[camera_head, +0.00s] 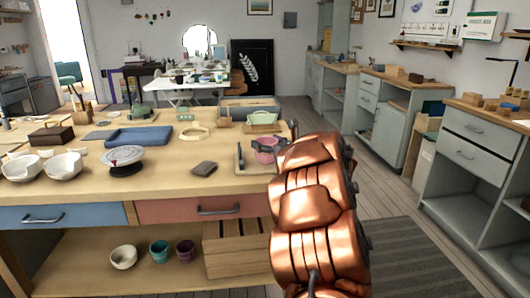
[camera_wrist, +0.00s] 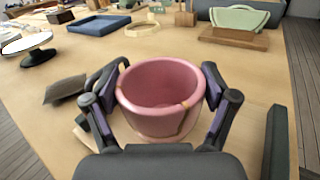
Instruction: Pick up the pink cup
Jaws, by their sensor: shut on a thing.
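The pink cup (camera_wrist: 160,95) sits between the two fingers of my gripper (camera_wrist: 168,92) in the wrist view. It is upright, with its open top facing the camera and gold seams on its rim and side. The fingers are shut on it from both sides. In the head view the cup (camera_head: 266,152) shows near the right end of the wooden table (camera_head: 180,182), partly hidden by my copper-coloured arm. I cannot tell whether its base touches what lies under it.
A grey sponge-like block (camera_wrist: 65,89) lies left of my gripper. A wooden rack with a green plate (camera_wrist: 238,22) stands beyond the cup, and a blue tray (camera_head: 145,136) lies farther left. The table's right edge is close. The tabletop between is mostly clear.

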